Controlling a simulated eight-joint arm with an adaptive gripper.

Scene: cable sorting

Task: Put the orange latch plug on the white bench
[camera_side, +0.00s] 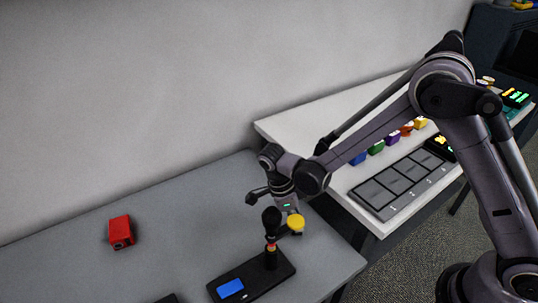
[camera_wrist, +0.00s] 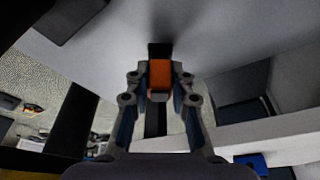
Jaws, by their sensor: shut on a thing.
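The orange latch plug (camera_wrist: 160,74) is between the fingers of my gripper (camera_wrist: 159,86) in the wrist view, and both fingers close on its sides. In the side view my gripper (camera_side: 273,226) points down over the grey table (camera_side: 180,225), just above a black stand with a blue screen (camera_side: 230,288). The plug is hard to make out there, and I cannot tell whether it touches the stand. The white bench (camera_side: 300,120) is behind and to the right of my gripper.
A red block (camera_side: 121,232) lies on the grey table at left. On the white bench are a grey slotted tray (camera_side: 375,194) and a row of coloured plugs, including a blue one (camera_side: 358,159) and a green one (camera_side: 376,148). The bench's back left is clear.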

